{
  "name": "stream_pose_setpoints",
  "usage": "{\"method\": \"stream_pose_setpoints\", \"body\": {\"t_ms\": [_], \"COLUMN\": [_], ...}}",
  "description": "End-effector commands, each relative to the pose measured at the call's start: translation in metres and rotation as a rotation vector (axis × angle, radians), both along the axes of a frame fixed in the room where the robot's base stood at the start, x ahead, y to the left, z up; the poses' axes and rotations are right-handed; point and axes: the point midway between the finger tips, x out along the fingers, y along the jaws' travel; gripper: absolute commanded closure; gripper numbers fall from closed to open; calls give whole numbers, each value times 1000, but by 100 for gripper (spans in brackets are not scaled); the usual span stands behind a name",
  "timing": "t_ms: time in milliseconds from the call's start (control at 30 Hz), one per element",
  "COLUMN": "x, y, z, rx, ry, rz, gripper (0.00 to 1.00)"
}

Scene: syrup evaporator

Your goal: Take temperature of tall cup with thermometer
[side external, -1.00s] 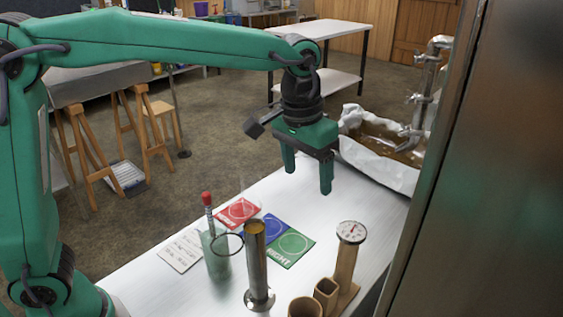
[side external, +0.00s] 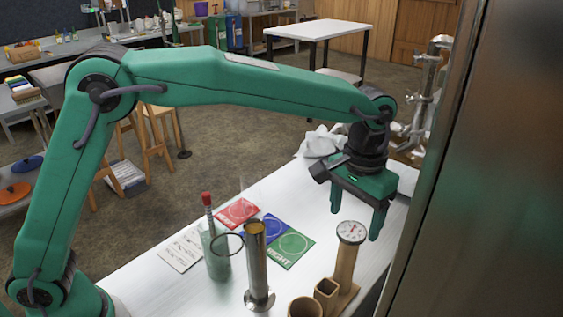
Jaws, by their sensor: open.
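The dial thermometer (side external: 351,232) has a round white face and sits at the top of a wooden holder (side external: 345,268) at the front right of the white table. The tall cup (side external: 257,270) is a slim metal cylinder on a round foot, upright left of the holder, with amber liquid at its top. My gripper (side external: 356,208) is open and empty, fingers pointing down. In the picture it is just above and slightly right of the dial, apart from it. The thermometer's stem is hidden inside the holder.
A glass jar (side external: 217,258) with a red-topped rod (side external: 207,199) stands left of the tall cup. Red (side external: 238,213), blue (side external: 272,229) and green (side external: 290,249) cards lie behind it. A metal wall (side external: 490,170) closes the right side.

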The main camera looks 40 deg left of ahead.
Motion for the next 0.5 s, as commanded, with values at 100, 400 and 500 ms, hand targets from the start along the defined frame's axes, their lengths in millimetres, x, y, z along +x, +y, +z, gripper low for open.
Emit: {"method": "stream_pose_setpoints", "body": {"t_ms": [100,400,500], "x": [0,0,0], "y": [0,0,1], "z": [-8,-14,-22], "rx": [1,0,1], "ry": [2,1,3], "rz": [0,0,0], "gripper": [28,28,28]}}
